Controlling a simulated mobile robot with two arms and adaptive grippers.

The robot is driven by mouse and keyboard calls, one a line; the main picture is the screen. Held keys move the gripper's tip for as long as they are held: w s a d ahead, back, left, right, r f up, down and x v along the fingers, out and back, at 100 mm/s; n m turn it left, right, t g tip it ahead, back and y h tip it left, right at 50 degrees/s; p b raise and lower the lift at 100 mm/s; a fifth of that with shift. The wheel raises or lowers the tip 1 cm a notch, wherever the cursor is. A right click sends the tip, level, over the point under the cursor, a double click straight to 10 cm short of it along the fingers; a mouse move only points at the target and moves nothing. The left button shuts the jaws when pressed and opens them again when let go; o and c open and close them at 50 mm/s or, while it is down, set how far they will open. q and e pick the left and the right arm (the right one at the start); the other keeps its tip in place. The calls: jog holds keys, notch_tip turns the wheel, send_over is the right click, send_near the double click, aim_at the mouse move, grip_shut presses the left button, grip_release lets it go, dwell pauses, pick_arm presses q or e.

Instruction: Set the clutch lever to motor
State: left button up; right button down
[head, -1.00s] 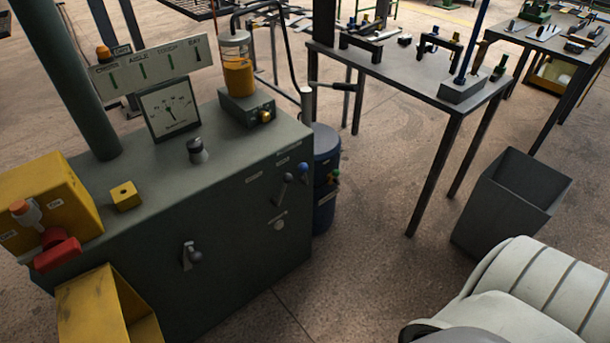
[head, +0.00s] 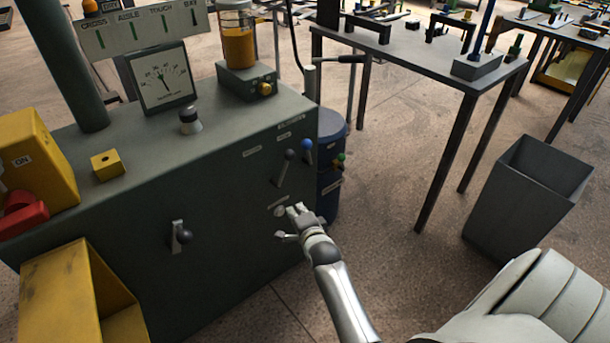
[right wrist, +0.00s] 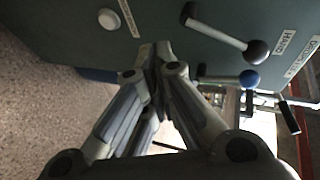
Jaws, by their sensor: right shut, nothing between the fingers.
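The black-knobbed lever (head: 281,169) is on the front of the dark green machine cabinet (head: 222,195), slanting up and right in the head view. In the right wrist view its knob (right wrist: 256,52) is beside a label reading HAND (right wrist: 284,42). My left gripper is not in view.
A blue-knobbed lever (head: 307,145) stands just right of the black one, and a white round button (right wrist: 108,20) is near the fingers. Another lever (head: 181,235) is further left. A blue drum (head: 330,165), a table (head: 410,68) and a grey bin (head: 525,195) are to the right.

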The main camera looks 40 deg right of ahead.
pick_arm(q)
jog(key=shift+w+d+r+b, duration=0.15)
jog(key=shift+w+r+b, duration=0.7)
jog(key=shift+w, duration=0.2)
pick_arm(e)
jog(key=d+r+m+t+h, duration=0.1)
jog(key=d+r+m+h, duration=0.1)
jog(key=d+r+m, duration=0.3)
notch_tip(320, 180, up, 5)
jog(key=shift+w+d+f+m+t+h, duration=0.1)
jog(key=shift+w+d+m+t+h, duration=0.2)
jog(key=shift+w+d+m, duration=0.1)
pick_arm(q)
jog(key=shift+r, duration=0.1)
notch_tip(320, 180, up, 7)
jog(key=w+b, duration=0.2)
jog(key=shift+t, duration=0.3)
pick_arm(e)
jog(key=x, duration=1)
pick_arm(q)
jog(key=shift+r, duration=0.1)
